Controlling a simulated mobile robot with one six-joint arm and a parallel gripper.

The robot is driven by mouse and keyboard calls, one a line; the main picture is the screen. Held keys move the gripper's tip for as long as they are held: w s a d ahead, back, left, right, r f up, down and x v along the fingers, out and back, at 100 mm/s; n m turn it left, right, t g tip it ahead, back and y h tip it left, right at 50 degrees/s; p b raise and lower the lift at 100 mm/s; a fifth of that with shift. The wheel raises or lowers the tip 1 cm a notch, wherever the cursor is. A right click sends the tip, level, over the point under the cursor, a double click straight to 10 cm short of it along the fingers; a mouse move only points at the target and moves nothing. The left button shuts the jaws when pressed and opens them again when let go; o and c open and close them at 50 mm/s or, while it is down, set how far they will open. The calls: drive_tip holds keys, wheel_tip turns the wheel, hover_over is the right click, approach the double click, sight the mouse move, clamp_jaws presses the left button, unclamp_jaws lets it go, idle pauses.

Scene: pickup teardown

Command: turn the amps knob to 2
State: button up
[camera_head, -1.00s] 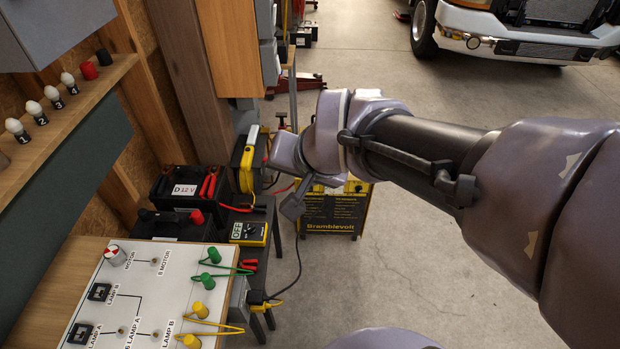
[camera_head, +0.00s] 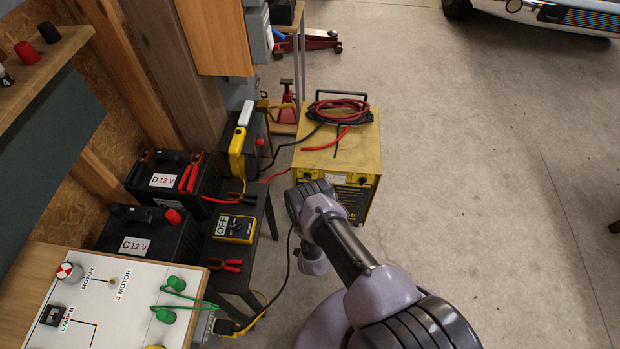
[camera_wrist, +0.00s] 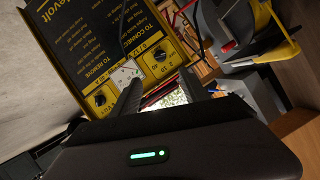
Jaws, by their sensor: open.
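The yellow charger (camera_head: 345,150) stands on the floor, its dark front panel partly hidden by my arm in the head view. In the wrist view the panel is turned nearly upside down. It has two round black knobs with a pale meter (camera_wrist: 124,73) between them. One knob (camera_wrist: 160,54) has numbers beside it that look like 2 and 10; its exact setting is too small to read. The other knob (camera_wrist: 100,98) is lower left. My gripper (camera_wrist: 160,78) is open and empty, its fingers pointing toward the panel near the numbered knob. Contact is not visible.
Red and black cables (camera_head: 340,110) lie on the charger. Left of it are a low dark bench with a yellow multimeter (camera_head: 234,228), batteries (camera_head: 150,235) and a white switch board (camera_head: 110,305). A cord (camera_head: 285,285) runs along the floor. Open concrete lies to the right.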

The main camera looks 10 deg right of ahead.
sight(308, 179)
drive_tip(key=b+x, duration=0.9)
drive_tip(key=x, duration=0.6)
drive_tip(key=shift+w+f, duration=0.15)
drive_tip(key=shift+w, duration=0.2)
clamp_jaws()
